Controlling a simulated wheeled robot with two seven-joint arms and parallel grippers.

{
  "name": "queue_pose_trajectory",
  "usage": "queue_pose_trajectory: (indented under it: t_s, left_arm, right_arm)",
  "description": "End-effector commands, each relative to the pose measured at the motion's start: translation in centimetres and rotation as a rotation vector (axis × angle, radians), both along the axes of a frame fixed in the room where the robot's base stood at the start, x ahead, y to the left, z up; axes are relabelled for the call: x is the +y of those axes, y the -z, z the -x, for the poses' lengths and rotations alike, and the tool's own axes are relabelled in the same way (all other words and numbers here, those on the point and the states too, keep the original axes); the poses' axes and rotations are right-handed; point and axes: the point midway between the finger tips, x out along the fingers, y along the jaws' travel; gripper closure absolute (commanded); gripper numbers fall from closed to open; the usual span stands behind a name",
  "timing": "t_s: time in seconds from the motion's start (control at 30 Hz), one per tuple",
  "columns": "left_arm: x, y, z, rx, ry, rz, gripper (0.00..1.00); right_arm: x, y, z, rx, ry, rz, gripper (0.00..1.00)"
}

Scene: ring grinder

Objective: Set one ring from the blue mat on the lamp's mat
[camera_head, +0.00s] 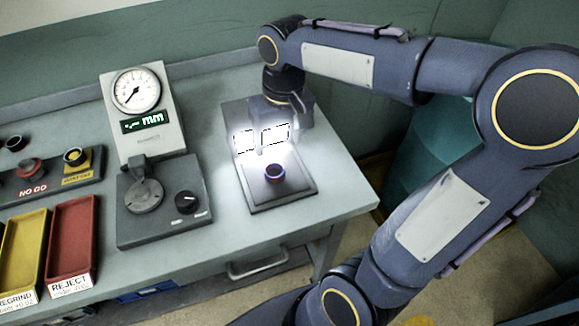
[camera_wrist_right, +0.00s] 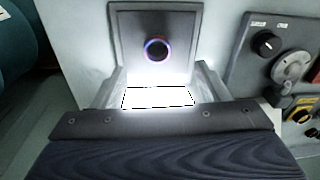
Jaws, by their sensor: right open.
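A dark ring with a bluish-purple rim (camera_head: 275,178) lies flat on the brightly lit grey mat (camera_head: 290,196) at the right end of the bench. In the right wrist view the ring (camera_wrist_right: 146,50) sits near the middle of the mat (camera_wrist_right: 123,17). My right gripper (camera_head: 277,150) is open just behind and above the ring, its fingers apart and nothing between them; it also shows in the right wrist view (camera_wrist_right: 160,80). Glaring white patches hide part of the area at the gripper. I cannot make out a blue mat. My left gripper is not in view.
A dial gauge (camera_head: 137,92) stands left of the lit mat, with a dark box with a knob (camera_head: 187,201) before it. Further left are a NO GO rack (camera_head: 45,177), a red REJECT tray (camera_head: 72,240) and a yellow REGRIND tray (camera_head: 25,245). The bench's right edge is close.

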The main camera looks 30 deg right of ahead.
Motion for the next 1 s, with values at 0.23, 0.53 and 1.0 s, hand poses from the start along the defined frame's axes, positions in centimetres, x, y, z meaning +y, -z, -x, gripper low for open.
queue_pose_trajectory:
  t_s: [0.23, 0.53, 1.0]
  left_arm:
    - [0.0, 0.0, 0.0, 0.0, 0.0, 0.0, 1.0]
    - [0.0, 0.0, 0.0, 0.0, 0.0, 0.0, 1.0]
    - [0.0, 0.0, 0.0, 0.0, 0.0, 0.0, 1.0]
  right_arm:
    - [1.5, 0.9, 9.2, -0.238, 0.006, -0.17, 0.32]
    - [3.9, 3.3, 13.6, -0.423, 0.024, -0.274, 0.32]
    - [4.0, 3.5, 13.8, -0.431, 0.025, -0.279, 0.32]
